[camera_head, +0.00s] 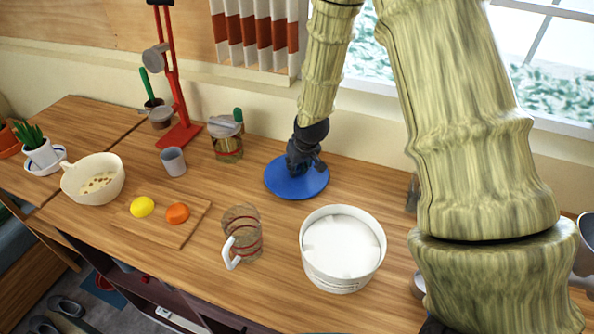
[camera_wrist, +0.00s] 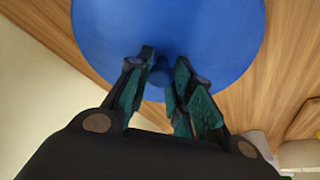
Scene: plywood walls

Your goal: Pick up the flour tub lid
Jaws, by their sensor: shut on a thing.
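The flour tub lid is a round blue disc (camera_head: 297,181) lying flat on or just above the wooden counter near the back wall; I cannot tell whether it touches the counter. It also fills the upper middle of the wrist view (camera_wrist: 190,35). My gripper (camera_head: 303,165) is over the lid's middle. A white open tub (camera_head: 342,250) with white contents stands in front of the lid, to the right.
A glass mug with a white handle (camera_head: 242,235) stands left of the tub. A board (camera_head: 180,233) holds a lemon and an orange. A grey cup (camera_head: 173,161), a jar (camera_head: 227,140) and a red stand (camera_head: 180,136) are at the back left.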

